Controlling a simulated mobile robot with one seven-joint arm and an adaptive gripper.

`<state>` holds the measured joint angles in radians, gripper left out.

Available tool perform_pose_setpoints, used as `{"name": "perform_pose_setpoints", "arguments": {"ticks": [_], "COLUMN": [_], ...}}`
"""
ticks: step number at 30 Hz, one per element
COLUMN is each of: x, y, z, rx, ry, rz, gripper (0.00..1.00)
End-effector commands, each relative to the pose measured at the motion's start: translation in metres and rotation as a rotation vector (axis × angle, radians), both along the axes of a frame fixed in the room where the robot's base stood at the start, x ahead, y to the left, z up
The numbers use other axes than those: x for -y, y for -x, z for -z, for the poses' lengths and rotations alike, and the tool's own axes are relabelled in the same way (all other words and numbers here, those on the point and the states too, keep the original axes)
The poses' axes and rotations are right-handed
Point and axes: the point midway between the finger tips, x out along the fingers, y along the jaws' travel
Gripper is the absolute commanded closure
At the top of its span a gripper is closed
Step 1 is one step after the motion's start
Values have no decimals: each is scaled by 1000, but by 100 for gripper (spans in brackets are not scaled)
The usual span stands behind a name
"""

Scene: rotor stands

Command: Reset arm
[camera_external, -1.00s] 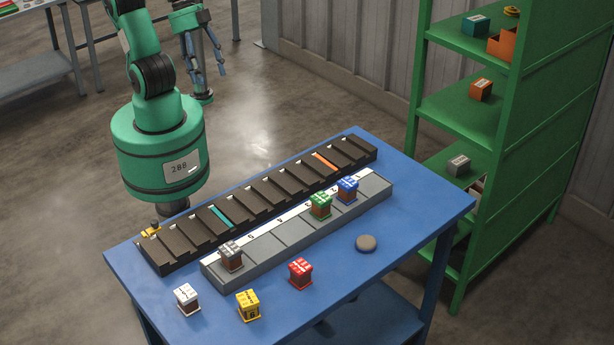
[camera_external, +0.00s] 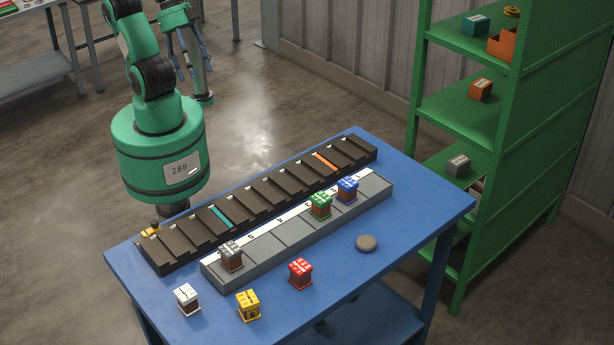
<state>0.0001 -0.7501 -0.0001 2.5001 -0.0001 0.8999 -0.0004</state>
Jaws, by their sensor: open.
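My gripper (camera_external: 212,56) is at the upper left, behind my green arm and well away from the blue table (camera_external: 405,240). Its bluish fingers are spread apart and point down, with nothing seen between them. The grey slotted stand (camera_external: 285,240) on the table holds a grey-topped block (camera_external: 231,256), a green-topped block (camera_external: 319,205) and a blue-topped block (camera_external: 347,189). A white-topped block (camera_external: 187,299), a yellow block (camera_external: 248,305) and a red block (camera_external: 300,273) sit on the table in front of it.
A long dark rack (camera_external: 275,195) with a teal and an orange strip lies behind the grey stand. A round grey-brown disc (camera_external: 366,243) lies at the table's right. A green shelf (camera_external: 470,110) with several small boxes stands at the right. The floor behind the table is open.

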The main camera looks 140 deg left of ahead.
Motion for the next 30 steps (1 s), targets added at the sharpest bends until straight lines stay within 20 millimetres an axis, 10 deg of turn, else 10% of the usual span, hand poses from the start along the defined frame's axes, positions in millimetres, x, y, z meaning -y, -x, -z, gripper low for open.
{"name": "perform_pose_setpoints", "arguments": {"ticks": [15,30], "x": [0,0], "y": [0,0], "z": [79,91], "rx": [0,0], "ry": [0,0], "rz": [0,0], "gripper": [37,37]}}
